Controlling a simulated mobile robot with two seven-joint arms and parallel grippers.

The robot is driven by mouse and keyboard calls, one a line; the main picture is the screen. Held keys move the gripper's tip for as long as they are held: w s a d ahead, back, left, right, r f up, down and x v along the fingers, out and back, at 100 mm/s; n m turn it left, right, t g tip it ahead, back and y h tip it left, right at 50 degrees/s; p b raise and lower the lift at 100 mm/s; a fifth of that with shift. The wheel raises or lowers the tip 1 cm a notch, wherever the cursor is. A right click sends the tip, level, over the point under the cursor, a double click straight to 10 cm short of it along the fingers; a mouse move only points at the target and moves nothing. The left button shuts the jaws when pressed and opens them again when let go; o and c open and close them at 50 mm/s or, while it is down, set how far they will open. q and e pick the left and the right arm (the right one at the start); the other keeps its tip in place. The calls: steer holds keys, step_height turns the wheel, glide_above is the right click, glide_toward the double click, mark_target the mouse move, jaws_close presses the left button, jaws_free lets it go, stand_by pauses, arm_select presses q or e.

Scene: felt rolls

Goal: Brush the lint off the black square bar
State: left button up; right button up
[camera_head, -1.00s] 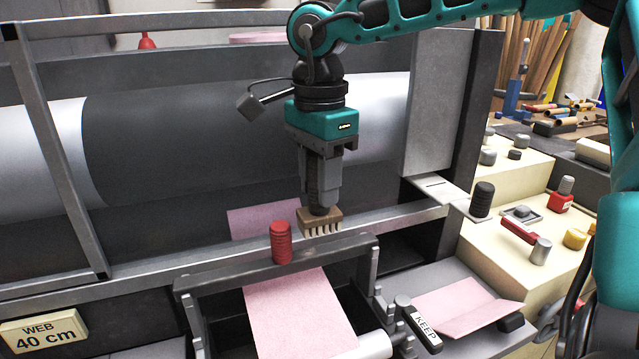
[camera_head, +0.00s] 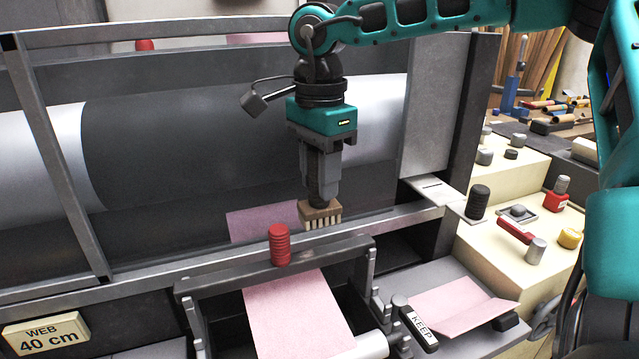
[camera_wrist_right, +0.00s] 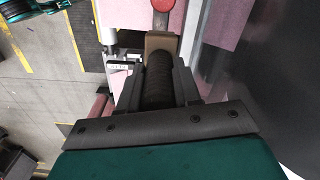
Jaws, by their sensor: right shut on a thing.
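My right gripper (camera_head: 321,183) points down and is shut on the dark handle of a brush (camera_head: 320,213) with a tan wooden block and pale bristles. The dark ribbed handle (camera_wrist_right: 157,80) shows between the fingers in the right wrist view. The black square bar (camera_head: 220,277) runs across the front of the machine, with a red ribbed knob (camera_head: 278,245) on it. The brush is right of the knob, its bristles just above or behind the bar; I cannot tell whether they touch anything. No lint can be made out. My left gripper is not in view.
A grey rail (camera_head: 140,275) runs close behind the bar. Pink felt (camera_head: 295,310) hangs below the bar, and more lies in a tray (camera_head: 450,280) at right by a KEEP label (camera_head: 421,325). A cream console (camera_head: 510,260) with knobs stands further right.

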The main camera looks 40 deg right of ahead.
mark_target(320, 211)
steer(key=shift+f+b, duration=0.7)
steer(key=shift+f, duration=0.05)
step_height(320, 211, down, 4)
steer(key=b, duration=0.3)
steer(key=shift+r, duration=0.45)
steer(key=shift+f, duration=0.1)
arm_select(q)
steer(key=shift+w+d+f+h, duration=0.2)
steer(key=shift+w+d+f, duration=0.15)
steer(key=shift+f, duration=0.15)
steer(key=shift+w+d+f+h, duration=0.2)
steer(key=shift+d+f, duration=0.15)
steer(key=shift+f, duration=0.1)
arm_select(e)
steer(key=shift+f, duration=0.1)
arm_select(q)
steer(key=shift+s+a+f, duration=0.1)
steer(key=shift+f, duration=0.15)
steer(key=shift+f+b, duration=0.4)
arm_select(e)
steer(key=shift+f, duration=0.5)
steer(key=shift+s, duration=0.1)
